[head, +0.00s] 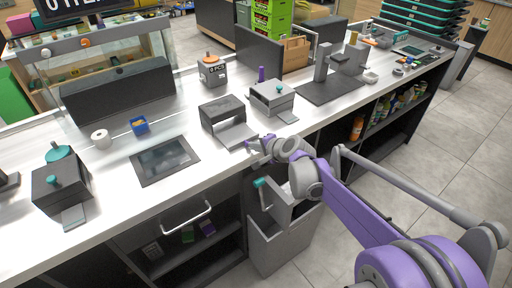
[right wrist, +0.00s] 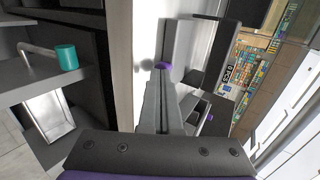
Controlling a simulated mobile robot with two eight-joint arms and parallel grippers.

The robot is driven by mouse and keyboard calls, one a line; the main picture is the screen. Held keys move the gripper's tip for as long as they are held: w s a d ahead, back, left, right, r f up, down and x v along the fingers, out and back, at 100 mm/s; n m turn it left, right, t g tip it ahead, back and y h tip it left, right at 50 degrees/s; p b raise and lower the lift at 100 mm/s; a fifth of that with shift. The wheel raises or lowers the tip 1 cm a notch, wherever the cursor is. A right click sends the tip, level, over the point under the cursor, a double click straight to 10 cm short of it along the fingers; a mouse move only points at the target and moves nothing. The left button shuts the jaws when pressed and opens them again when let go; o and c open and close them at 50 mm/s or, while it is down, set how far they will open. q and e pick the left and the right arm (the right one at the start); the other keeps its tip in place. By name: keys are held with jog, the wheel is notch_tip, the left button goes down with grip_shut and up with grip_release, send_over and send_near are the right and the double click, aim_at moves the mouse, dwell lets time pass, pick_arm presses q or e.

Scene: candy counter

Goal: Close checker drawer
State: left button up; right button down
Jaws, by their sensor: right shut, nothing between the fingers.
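My right gripper (head: 254,146) is shut and empty at the counter's front edge, close to the flat grey tray (head: 238,136) that sticks out of a dark grey box (head: 222,109). In the right wrist view its closed fingers (right wrist: 164,75) point toward the white counter top. I cannot tell whether the fingertips touch the tray. No label marks which drawer is the checker's; similar grey boxes with trays out stand at the left (head: 62,190) and farther back (head: 271,96). My left gripper is not in view.
Below my right gripper, a grey bin (head: 284,246) stands out from the counter front; a teal cylinder (right wrist: 67,57) shows beside it in the right wrist view. A dark flat panel (head: 165,160) lies on the white counter. A white handle (head: 187,216) projects at the front.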

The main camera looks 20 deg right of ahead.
send_near(233, 131)
jog(key=x, duration=0.5)
jog(key=shift+w+p, duration=0.15)
jog(key=shift+p, duration=0.2)
